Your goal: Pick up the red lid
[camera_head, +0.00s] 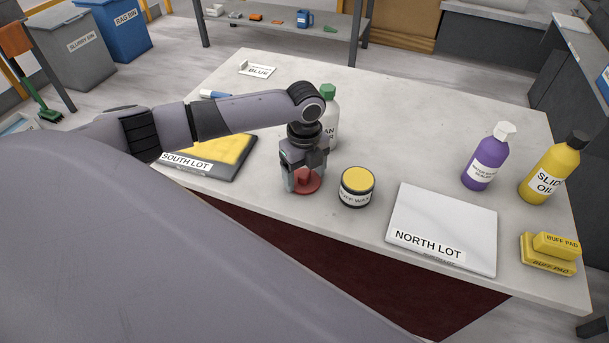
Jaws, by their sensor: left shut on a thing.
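The red lid (307,186) is a small round disc with a raised knob, low over or on the pale stone slab (385,136) near its front edge. My left gripper (303,180) points down over it and is shut on its knob. The fingers hide part of the lid. I cannot tell whether the lid touches the slab. My right gripper is not in view.
A buff wax jar (356,188) stands close right of the lid, and a green-capped bottle (330,122) stands behind. The South Lot tray (246,160) lies left, the North Lot panel (440,225) right. Purple (484,165) and yellow (549,172) bottles and buff pads (549,252) stand farther right.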

